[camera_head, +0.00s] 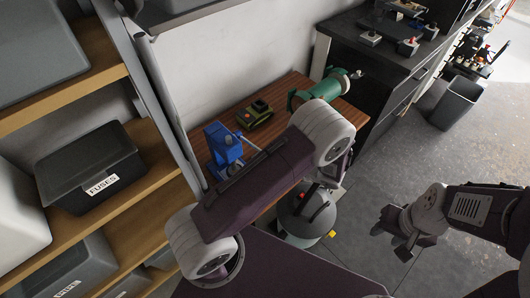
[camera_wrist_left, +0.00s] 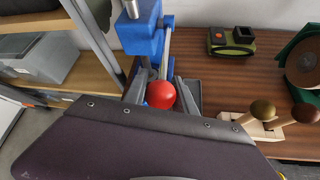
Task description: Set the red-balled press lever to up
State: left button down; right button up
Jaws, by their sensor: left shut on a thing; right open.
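The blue press (camera_head: 223,143) stands on the wooden workbench (camera_head: 284,95), left of my left arm in the head view. In the left wrist view the blue press (camera_wrist_left: 142,35) is at the top, with a grey lever bar (camera_wrist_left: 166,50) running down to a red ball (camera_wrist_left: 160,94). My left gripper (camera_wrist_left: 160,92) has a finger on either side of the red ball and is shut on it. In the head view my own arm hides the ball and the left gripper. My right gripper (camera_head: 390,232) is open and empty, above the floor at the right.
Wooden knobs on a block (camera_wrist_left: 264,118) stand at the right in the wrist view. Shelves with bins (camera_head: 92,168) are at the left.

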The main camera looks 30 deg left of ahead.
aim_at(260, 150)
pick_arm(q)
jog(key=r+h+p, duration=0.1)
jog(key=r+p, duration=0.1)
jog(key=p, duration=0.1)
jog(key=a+r+h+p, duration=0.1)
jog(key=r+p, duration=0.1)
jog(key=p, duration=0.1)
jog(key=r+g+h+p, duration=0.1)
jog(key=r+p, duration=0.2)
jog(key=shift+w+a+h, duration=0.2)
jog(key=shift+w+h, duration=0.05)
jog(key=shift+h, duration=0.05)
jog(key=a+r+h+p, duration=0.1)
jog(key=r+p, duration=0.1)
jog(key=p, duration=0.1)
jog(key=w+a+r+g+h+p, duration=0.1)
jog(key=p, duration=0.2)
jog(key=shift+w+a+r+p, duration=0.1)
jog(key=shift+a+r+p, duration=0.25)
jog(key=shift+r, duration=0.05)
jog(key=shift+w+a+r+p, duration=0.25)
jog(key=shift+a+r+p, duration=0.1)
jog(key=shift+a+p, duration=0.15)
jog(key=shift+w+a+r+p, duration=0.2)
jog(key=shift+a+r+p, duration=0.15)
jog(key=shift+a+p, duration=0.1)
jog(key=c, duration=1)
grip_release()
jog(key=shift+c, duration=0.2)
